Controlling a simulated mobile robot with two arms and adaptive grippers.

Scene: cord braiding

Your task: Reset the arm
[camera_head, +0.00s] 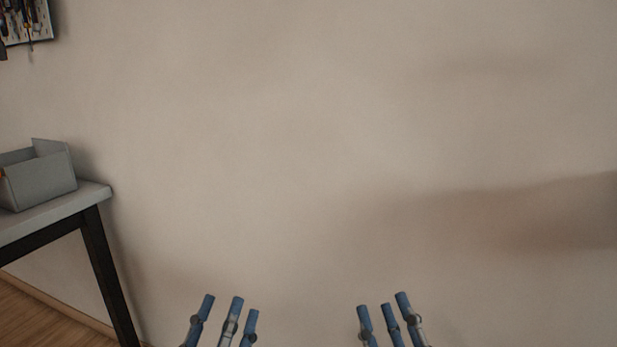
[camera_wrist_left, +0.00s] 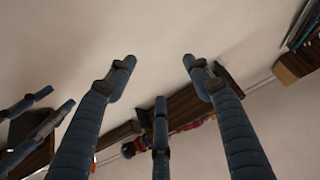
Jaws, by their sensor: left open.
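My left gripper (camera_head: 228,308) shows at the bottom edge of the head view, its blue-grey fingers pointing up and spread apart. In the left wrist view the left gripper (camera_wrist_left: 158,75) has three fingers standing apart with nothing between them. My right gripper (camera_head: 386,306) is to the right of it in the head view, also with its fingers apart and empty. A clear gap lies between the two grippers. Fingers of my right gripper (camera_wrist_left: 48,118) also show at the left edge of the left wrist view. No cord is in view.
A plain beige wall (camera_head: 300,140) fills most of the head view. At the left, a table (camera_head: 93,190) with dark legs holds a grey open box (camera_head: 45,182). A tool board (camera_head: 27,22) hangs above. Brown wooden shelving (camera_wrist_left: 190,103) shows behind the fingers in the wrist view.

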